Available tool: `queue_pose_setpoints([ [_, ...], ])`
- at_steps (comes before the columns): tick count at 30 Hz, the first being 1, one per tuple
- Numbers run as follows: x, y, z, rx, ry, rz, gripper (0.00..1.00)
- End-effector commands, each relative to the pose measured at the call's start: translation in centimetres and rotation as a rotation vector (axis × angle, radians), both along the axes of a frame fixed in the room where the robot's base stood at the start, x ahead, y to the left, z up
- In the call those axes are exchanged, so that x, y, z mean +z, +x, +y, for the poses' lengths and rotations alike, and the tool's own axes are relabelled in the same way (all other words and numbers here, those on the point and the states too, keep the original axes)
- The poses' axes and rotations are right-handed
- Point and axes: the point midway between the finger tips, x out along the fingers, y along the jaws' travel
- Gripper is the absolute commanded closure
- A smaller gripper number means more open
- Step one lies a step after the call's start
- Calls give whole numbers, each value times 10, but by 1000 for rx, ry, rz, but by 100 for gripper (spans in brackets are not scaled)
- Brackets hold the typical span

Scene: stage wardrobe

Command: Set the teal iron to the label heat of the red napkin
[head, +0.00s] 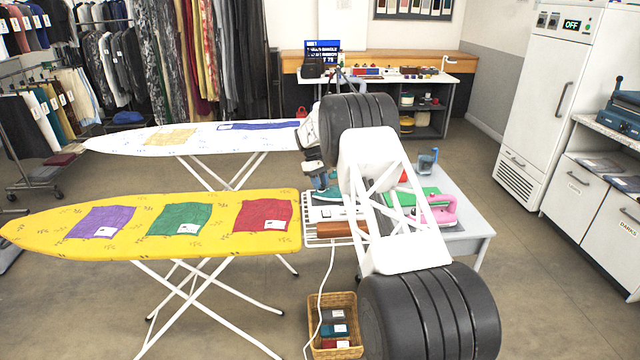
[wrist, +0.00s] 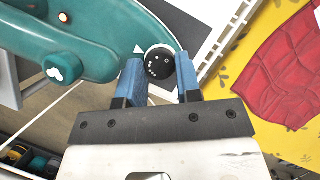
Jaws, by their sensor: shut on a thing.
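Purple (head: 102,221) and green (head: 179,219) napkins lie on the same yellow board (head: 40,230). A pink iron (head: 438,210) stands on the side table (head: 474,226). A wicker basket (head: 348,300) with folded cloths is on the floor, with a white cord beside it.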

Motion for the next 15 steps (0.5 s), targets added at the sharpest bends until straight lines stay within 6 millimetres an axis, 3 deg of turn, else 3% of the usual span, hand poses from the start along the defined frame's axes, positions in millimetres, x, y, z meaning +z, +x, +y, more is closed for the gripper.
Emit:
queue_pose_setpoints([
  [15, -1, 0, -1, -119, 0, 0, 92],
])
